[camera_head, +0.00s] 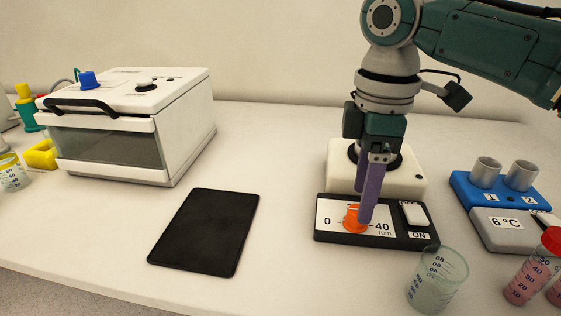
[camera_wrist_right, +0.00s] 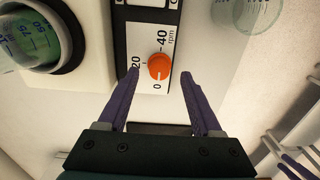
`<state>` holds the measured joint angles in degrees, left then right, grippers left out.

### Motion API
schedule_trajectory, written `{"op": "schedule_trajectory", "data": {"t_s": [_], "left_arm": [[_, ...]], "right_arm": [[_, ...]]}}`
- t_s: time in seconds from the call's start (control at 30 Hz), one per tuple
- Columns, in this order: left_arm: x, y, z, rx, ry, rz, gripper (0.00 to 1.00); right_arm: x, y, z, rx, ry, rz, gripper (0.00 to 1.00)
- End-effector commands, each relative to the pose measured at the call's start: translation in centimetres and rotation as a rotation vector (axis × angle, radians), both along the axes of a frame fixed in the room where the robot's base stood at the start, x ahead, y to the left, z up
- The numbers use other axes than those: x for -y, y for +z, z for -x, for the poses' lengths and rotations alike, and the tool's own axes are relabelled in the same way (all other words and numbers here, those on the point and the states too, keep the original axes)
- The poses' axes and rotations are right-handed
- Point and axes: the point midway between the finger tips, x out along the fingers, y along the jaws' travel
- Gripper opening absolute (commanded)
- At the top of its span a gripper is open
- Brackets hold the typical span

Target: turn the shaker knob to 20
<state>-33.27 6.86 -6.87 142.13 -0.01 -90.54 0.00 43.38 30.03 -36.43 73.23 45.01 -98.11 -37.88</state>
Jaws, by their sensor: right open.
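The shaker (camera_head: 405,182) is a white block with a black-edged front panel. Its orange knob (camera_head: 352,218) sits between the printed 0 and 40 rpm; the wrist view shows the knob (camera_wrist_right: 159,66) with 20 beside it. I cannot clearly tell where its pointer stands. My right gripper (camera_head: 362,208) points down at the knob, its purple fingers partly hiding it and the dial. In the wrist view the right gripper (camera_wrist_right: 160,75) is open, one finger on each side of the knob with gaps between. My left gripper is out of view.
A white rocker switch (camera_head: 414,213) lies right of the dial. A clear beaker (camera_head: 435,280) stands in front of the shaker. A blue and grey cooler (camera_head: 497,222) and a red-capped tube (camera_head: 532,268) are at right. A black mat (camera_head: 205,230) and white box (camera_head: 140,125) are at left.

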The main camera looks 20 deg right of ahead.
Motion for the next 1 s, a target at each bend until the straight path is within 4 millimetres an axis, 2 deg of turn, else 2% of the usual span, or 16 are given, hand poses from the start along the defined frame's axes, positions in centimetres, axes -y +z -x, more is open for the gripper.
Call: {"op": "schedule_trajectory", "data": {"t_s": [0.1,0.2,0.57,1.0], "left_arm": [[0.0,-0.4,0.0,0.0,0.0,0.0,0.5],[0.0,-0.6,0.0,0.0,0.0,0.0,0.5],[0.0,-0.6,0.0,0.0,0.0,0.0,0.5],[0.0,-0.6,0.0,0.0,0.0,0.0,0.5]], "right_arm": [[-0.1,-2.1,0.1,-0.004,0.001,0.0,0.67],[0.0,-2.9,0.1,-0.002,0.0,0.0,0.67],[0.0,-3.4,0.0,0.001,0.001,0.001,0.65],[0.0,-3.4,0.0,0.001,0.001,0.001,0.16]]}}
